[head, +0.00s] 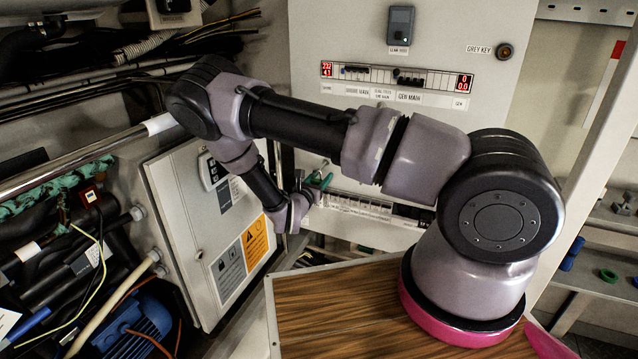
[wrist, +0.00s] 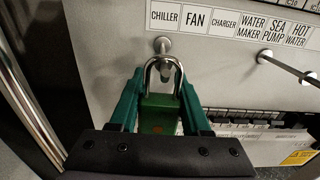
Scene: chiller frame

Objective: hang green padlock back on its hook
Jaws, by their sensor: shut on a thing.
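In the wrist view the green padlock (wrist: 159,116) is held upright between the green fingers of my gripper (wrist: 160,90). Its silver shackle points up toward the panel. A metal hook (wrist: 162,44) sticks out of the panel below the CHILLER label, right at the top of the shackle. Grey metal shows within the shackle loop, but I cannot tell whether the shackle is around the hook or in front of it. In the head view my gripper (head: 318,181) is small, at the panel beyond the grey cabinet; the padlock is not clear there.
A second hook (wrist: 265,56) with a long rod stands to the right in the wrist view. A row of breakers (wrist: 255,118) lies below. A grey cabinet (head: 208,225) stands close on the left, and a wooden top (head: 345,310) lies in front.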

